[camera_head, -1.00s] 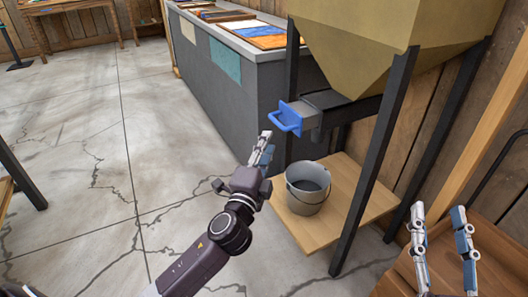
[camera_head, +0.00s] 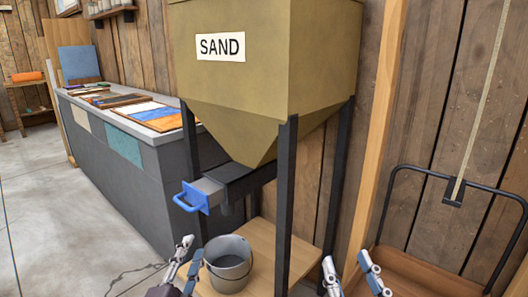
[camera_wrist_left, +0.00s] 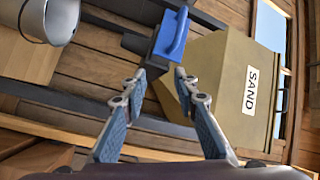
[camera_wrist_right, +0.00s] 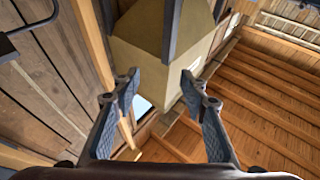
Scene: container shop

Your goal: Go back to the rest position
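My left gripper (camera_head: 184,265) is low in the head view, in front of the bucket. Its fingers are apart and empty in the left wrist view (camera_wrist_left: 158,82). My right gripper (camera_head: 347,274) is at the bottom edge of the head view, right of the hopper stand. Its fingers are apart with nothing between them in the right wrist view (camera_wrist_right: 160,85).
A sand hopper (camera_head: 240,70) on dark legs has a blue-handled slide (camera_head: 190,197) at its outlet. A grey bucket (camera_head: 229,264) stands below on a wooden shelf (camera_head: 262,241). A grey counter (camera_head: 120,160) is at left; a wooden cart (camera_head: 420,275) with a dark rail is at right.

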